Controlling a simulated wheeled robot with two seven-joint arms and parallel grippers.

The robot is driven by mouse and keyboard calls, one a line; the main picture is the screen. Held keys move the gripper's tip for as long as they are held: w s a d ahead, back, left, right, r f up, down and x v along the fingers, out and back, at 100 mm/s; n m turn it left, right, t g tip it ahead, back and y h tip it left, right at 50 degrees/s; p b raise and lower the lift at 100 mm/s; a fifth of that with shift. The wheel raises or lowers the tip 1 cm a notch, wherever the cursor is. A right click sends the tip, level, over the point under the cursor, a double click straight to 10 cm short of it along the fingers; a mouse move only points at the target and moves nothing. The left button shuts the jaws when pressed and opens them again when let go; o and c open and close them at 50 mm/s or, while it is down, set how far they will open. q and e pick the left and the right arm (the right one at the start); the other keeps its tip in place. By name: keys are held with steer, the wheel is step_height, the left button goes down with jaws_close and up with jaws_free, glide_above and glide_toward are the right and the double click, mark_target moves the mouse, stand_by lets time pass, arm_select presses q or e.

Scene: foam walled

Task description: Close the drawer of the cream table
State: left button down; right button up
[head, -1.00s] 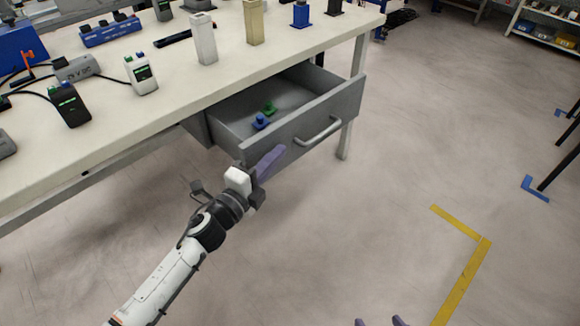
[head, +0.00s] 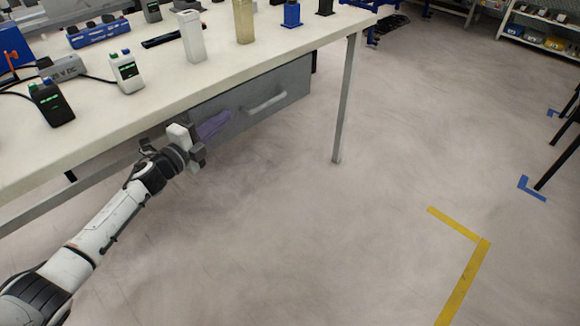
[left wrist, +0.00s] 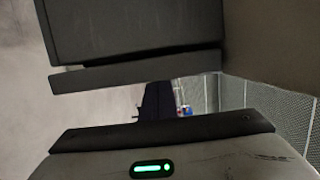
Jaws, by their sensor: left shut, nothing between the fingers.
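The cream table (head: 110,125) runs along the left and top of the head view. Its grey drawer (head: 285,87) sits under the top, with its front face near the table's edge and its inside hidden. The drawer has a light bar handle (head: 265,103). My left gripper (head: 215,125) is shut and empty, its purple fingers at the left part of the drawer front. They seem to touch it or lie very close. The left wrist view shows a dark box-like surface (left wrist: 135,30) close to the camera; I cannot tell surely what it is. My right gripper does not show.
Several devices stand on the table top, among them a black one (head: 50,103), a white one (head: 126,72) and a white block (head: 192,37). A table leg (head: 346,100) stands right of the drawer.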

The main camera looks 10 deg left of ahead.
arm_select(q)
steer(key=shift+w+a+r, duration=0.15)
steer(key=shift+a, duration=0.45)
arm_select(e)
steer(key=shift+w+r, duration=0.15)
arm_select(q)
steer(key=s+d+p, duration=0.2)
steer(key=s+d, duration=0.1)
steer(key=d, duration=0.2)
steer(key=v, duration=0.9)
steer(key=shift+s+a+p, duration=0.2)
steer(key=shift+a+p, duration=0.15)
steer(key=shift+p, duration=0.1)
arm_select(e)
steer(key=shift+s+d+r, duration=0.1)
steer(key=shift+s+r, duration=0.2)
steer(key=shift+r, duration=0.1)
